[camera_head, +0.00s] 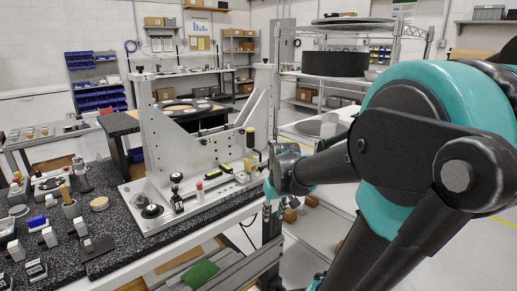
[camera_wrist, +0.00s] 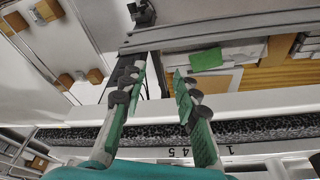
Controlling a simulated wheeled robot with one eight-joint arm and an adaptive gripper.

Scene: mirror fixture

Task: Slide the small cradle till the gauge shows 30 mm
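The metal mirror fixture (camera_head: 158,165) stands on a dark speckled bench, with a flat base plate and upright side plates. Small fittings with black, red and yellow parts (camera_head: 226,168) sit along its front. I cannot tell which part is the small cradle, and no gauge reading is legible. My gripper (camera_head: 271,222) hangs beside the right end of the fixture, past the bench edge, partly hidden by my arm. In the wrist view my gripper (camera_wrist: 160,84) is open, its green-padded fingers apart with nothing between them. A pale strip there carries a few printed digits (camera_wrist: 178,153).
The speckled bench (camera_head: 110,255) holds several small blocks and tools at left. Below its edge are a green item (camera_head: 200,273) and brown blocks (camera_head: 290,214). A wire rack (camera_head: 432,50) stands behind my arm.

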